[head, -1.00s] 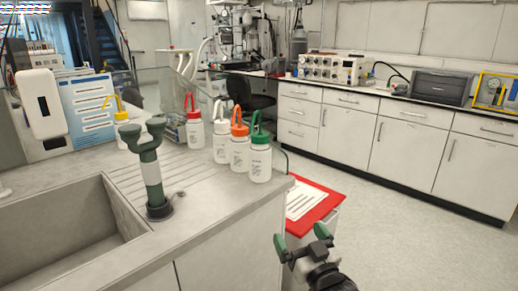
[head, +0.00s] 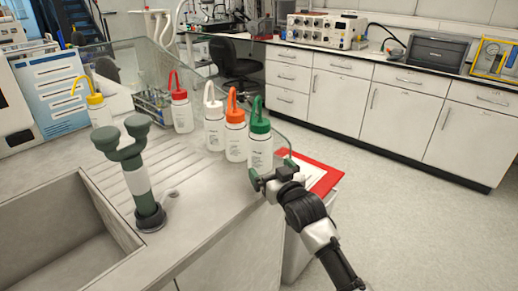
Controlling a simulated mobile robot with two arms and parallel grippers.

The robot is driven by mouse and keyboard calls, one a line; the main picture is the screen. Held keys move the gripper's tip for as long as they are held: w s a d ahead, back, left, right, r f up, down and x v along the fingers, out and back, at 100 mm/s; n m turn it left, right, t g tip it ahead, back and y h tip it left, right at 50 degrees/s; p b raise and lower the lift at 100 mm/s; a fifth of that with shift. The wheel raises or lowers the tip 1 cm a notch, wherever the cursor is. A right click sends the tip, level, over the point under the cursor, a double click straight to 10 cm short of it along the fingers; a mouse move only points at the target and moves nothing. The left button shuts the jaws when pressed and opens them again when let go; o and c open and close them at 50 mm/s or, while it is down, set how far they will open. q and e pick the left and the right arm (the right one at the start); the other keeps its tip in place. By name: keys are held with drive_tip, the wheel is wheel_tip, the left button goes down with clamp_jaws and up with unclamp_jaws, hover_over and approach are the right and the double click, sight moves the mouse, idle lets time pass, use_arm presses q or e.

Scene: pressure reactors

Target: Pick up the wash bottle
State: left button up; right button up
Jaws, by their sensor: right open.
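Several white wash bottles with coloured caps and bent spouts stand upright on the sink counter (head: 190,215). The green-capped wash bottle (head: 260,150) is nearest the counter's right edge. Beside it stand the orange-capped (head: 235,140), white-capped (head: 214,131) and red-capped (head: 181,115) bottles; the yellow-capped one (head: 99,112) is farther left. My right gripper (head: 271,173) is open, its green fingertips spread just in front of the green-capped bottle's lower part. It hides part of the bottle's base, and I cannot tell whether they touch. My left gripper is out of view.
A green and white fixture (head: 138,178) stands beside the sink (head: 60,235). A glass panel (head: 150,62) rises behind the bottles. A red-bordered panel (head: 325,177) lies right of the counter. Open floor lies to the right, before the white cabinets (head: 388,120).

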sight(265, 163)
drive_tip(key=x, duration=0.6)
drive_tip(key=shift+w+a+b, duration=0.1)
drive_tip(key=shift+w+b, duration=0.15)
drive_tip(key=shift+b, duration=0.1)
drive_tip(key=shift+w+a, duration=0.15)
drive_tip(key=shift+w, duration=0.15)
drive_tip(key=shift+c, duration=0.3)
drive_tip(key=c, duration=0.6)
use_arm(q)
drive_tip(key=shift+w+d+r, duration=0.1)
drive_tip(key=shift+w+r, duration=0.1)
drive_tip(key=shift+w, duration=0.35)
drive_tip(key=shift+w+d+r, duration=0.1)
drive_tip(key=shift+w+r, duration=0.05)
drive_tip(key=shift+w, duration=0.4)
use_arm(e)
drive_tip(key=shift+r, duration=0.15)
drive_tip(key=shift+c, duration=0.2)
